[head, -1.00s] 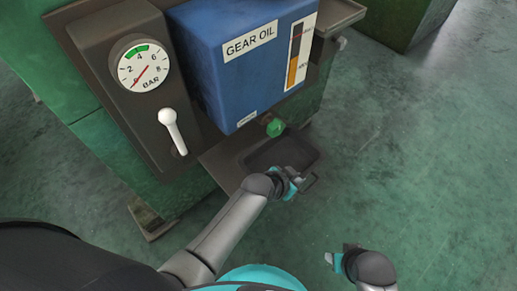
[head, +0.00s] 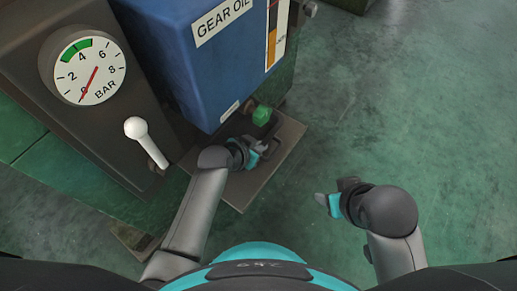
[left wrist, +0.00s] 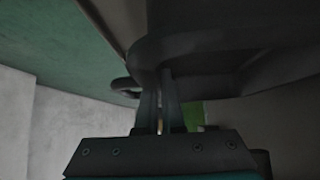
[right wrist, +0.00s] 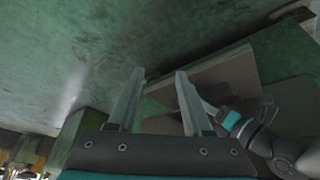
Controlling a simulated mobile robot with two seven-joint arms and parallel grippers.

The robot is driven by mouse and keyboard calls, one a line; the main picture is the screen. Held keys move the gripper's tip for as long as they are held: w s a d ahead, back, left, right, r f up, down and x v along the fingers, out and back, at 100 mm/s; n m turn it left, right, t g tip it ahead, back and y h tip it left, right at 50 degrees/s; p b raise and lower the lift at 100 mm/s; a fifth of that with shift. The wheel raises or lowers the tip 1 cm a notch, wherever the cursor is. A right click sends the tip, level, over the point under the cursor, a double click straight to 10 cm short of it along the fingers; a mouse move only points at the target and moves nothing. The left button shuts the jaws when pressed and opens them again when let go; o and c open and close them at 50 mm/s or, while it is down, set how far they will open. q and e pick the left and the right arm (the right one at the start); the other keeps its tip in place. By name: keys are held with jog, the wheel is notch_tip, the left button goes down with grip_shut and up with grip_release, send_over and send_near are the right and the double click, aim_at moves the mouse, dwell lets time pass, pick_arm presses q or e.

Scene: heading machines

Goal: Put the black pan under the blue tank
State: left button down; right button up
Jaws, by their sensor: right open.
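The blue tank (head: 200,60), labelled GEAR OIL, hangs at the machine's front with a green tap (head: 262,115) low on it. The black pan (head: 270,131) is on the brown plate below the tap, mostly hidden by my left gripper and the tank. In the left wrist view the pan (left wrist: 230,50) fills the upper part, with its loop handle beside the fingers. My left gripper (head: 260,149) has its fingers nearly together at the handle (left wrist: 126,87), holding the pan. My right gripper (head: 333,198) is open and empty over the floor.
The brown plate (head: 266,174) juts out from the machine, its front part bare. A pressure gauge (head: 90,68) and a white lever (head: 145,140) are left of the tank. The green floor (head: 420,120) to the right is clear.

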pick_arm(q)
jog(key=shift+f+b, duration=0.6)
jog(key=shift+f, duration=0.2)
pick_arm(e)
jog(key=shift+w+a+n+t+y, duration=0.3)
jog(key=shift+w+a+t+y, duration=0.5)
jog(key=shift+w+a+t, duration=0.95)
pick_arm(q)
jog(key=shift+f, duration=0.15)
pick_arm(e)
jog(key=shift+w+a+f, duration=0.1)
jog(key=shift+w, duration=0.1)
pick_arm(q)
jog(key=c, duration=1.5)
grip_release()
jog(key=shift+f+b, duration=0.1)
jog(key=shift+b, duration=0.2)
jog(key=o, duration=0.5)
jog(key=shift+c, duration=0.2)
